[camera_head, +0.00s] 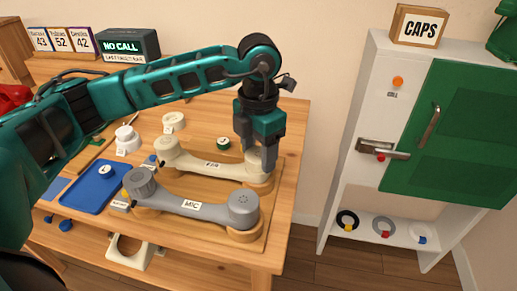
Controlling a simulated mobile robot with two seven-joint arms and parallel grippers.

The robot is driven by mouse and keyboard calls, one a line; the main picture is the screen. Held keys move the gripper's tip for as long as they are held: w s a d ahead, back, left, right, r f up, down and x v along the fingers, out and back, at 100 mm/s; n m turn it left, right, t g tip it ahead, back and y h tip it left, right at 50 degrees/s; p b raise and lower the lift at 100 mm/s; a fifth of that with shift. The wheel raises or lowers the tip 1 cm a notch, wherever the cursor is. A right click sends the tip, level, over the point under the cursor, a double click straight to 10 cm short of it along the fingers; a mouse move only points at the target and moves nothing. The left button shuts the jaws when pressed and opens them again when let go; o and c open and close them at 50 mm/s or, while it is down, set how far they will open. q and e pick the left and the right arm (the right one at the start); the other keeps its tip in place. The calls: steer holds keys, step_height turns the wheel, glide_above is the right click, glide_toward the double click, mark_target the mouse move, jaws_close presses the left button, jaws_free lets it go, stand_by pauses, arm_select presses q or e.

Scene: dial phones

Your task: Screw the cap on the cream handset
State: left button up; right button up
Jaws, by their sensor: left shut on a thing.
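The cream handset (215,166), labelled EAR, lies on a wooden board (259,244) on the table. My left gripper (262,167) points down at its right end. Its fingers are shut around a cream cap-like piece at that end. The fingers hide most of this piece, so I cannot tell how it sits on the thread. The handset's left end (167,149) is uncovered by the gripper. A grey handset (193,206), labelled MIC, lies in front of it on the same board. My right gripper is not in view.
A blue tray (84,195) holds a small white round piece. Pale round parts (173,121) and a dark green one (223,143) stand behind the handsets. A white cabinet (350,130) with a green door (455,150) and a CAPS box (419,25) stands at right.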

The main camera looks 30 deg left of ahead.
arm_select(q)
steer(key=shift+f, duration=0.1)
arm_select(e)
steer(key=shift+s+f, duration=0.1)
arm_select(q)
steer(key=o, duration=0.9)
steer(key=shift+o, duration=0.6)
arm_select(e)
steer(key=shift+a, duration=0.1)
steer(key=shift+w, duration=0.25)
arm_select(q)
step_height(320, 180, up, 4)
steer(key=shift+r+p, duration=0.1)
steer(key=shift+p, duration=0.25)
step_height(320, 180, up, 9)
steer(key=p, duration=0.1)
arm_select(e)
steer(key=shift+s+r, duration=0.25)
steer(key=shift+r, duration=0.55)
